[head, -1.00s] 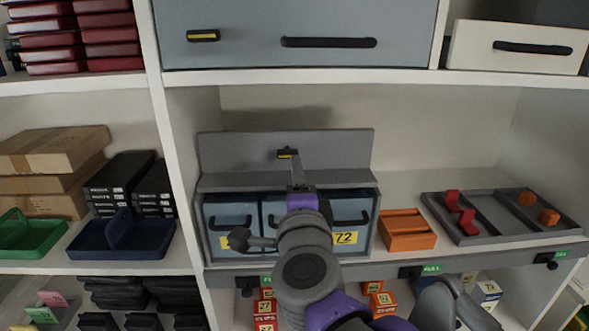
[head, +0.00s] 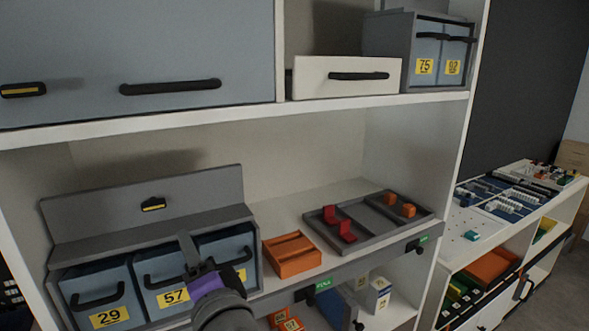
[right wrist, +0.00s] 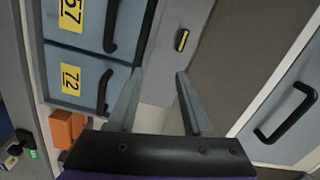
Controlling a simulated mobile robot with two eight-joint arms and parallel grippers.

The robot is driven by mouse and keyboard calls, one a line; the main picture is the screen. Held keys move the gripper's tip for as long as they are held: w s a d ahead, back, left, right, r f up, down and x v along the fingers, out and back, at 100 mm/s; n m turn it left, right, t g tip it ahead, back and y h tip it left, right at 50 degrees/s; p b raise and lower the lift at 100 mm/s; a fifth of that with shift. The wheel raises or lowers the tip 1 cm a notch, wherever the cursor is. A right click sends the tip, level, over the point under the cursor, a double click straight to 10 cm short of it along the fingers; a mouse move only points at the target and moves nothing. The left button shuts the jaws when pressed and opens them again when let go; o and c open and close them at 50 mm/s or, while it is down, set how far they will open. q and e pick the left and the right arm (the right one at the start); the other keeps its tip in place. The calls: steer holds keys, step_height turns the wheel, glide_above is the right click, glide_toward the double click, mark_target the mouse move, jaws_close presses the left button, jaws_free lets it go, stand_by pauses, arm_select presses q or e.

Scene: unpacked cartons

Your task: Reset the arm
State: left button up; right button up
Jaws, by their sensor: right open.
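My right gripper (head: 187,252) is in front of the grey drawer unit (head: 146,203) in the head view. In the right wrist view its two fingers (right wrist: 157,75) are apart with nothing between them. The drawer unit holds blue drawers with black handles and yellow labels, 29 (head: 105,300), 57 and a third partly hidden by my gripper. The drawer labelled 72 (right wrist: 84,75) shows in the right wrist view, close beside the fingers. I cannot tell if a finger touches it. My left gripper is not in view.
An orange holder (head: 291,257) and a grey tray (head: 386,240) with red and orange pieces sit right of the drawers. A large blue-grey drawer (head: 130,50) and a white drawer (head: 345,78) are above. A lower white shelf unit (head: 470,247) stands at the right.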

steer(key=s+d+f+n+g+h, duration=0.2)
steer(key=d+f+n+g, duration=0.15)
steer(key=d+f, duration=0.75)
steer(key=s+d+f+n+g+h, duration=0.25)
steer(key=d+f+n, duration=0.25)
steer(key=d+f, duration=0.7)
steer(key=s+d+f+g+h, duration=0.3)
steer(key=s+d+f+h, duration=0.3)
steer(key=s+d+f, duration=0.3)
steer(key=d+f, duration=0.4)
steer(key=f, duration=0.1)
steer(key=shift+f, duration=0.25)
